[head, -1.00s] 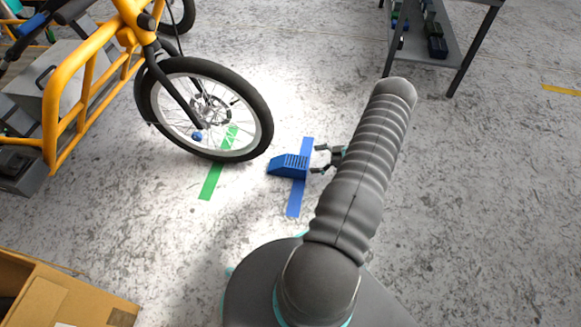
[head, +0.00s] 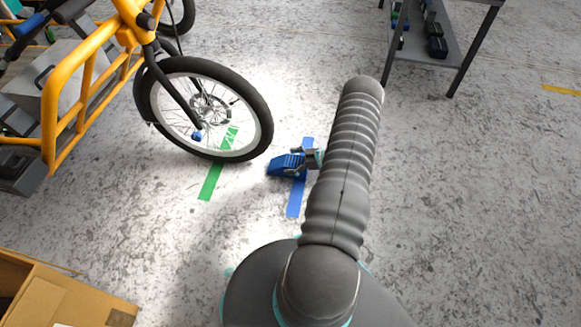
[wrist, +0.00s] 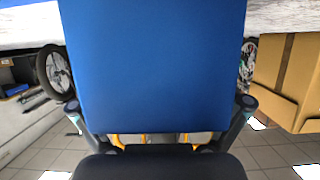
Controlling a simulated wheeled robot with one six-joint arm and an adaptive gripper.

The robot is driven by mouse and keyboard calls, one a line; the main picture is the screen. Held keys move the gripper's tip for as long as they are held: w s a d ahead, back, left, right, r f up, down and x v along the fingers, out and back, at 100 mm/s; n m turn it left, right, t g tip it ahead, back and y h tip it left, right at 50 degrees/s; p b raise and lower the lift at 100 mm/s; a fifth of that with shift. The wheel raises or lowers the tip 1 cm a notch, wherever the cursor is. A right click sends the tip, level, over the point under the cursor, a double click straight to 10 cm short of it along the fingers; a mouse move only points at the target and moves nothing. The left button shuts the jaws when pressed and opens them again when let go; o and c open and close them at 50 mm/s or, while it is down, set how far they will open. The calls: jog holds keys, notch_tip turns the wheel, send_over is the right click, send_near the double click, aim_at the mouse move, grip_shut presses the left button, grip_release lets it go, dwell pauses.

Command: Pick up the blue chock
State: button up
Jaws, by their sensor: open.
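The blue chock (head: 287,165) is a wedge with a ridged slope. It lies on the floor at the blue tape strip (head: 295,199), just right of the bike's front wheel. My gripper (head: 299,161) is at the chock's right end, its open fingers on either side of it. In the wrist view the blue chock (wrist: 155,65) fills the middle, between the two fingers of my gripper (wrist: 160,112). I cannot tell whether the fingers touch it. My arm hides the floor right of the chock.
The bike's front wheel (head: 208,108) stands close to the left of the chock, with green tape (head: 211,180) under it. The yellow cargo frame (head: 88,80) is at the left. A cardboard box (head: 60,297) is at the lower left. A grey shelf (head: 432,45) stands at the back right.

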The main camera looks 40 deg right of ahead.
jog(key=c, duration=1.7)
jog(key=shift+r, duration=0.15)
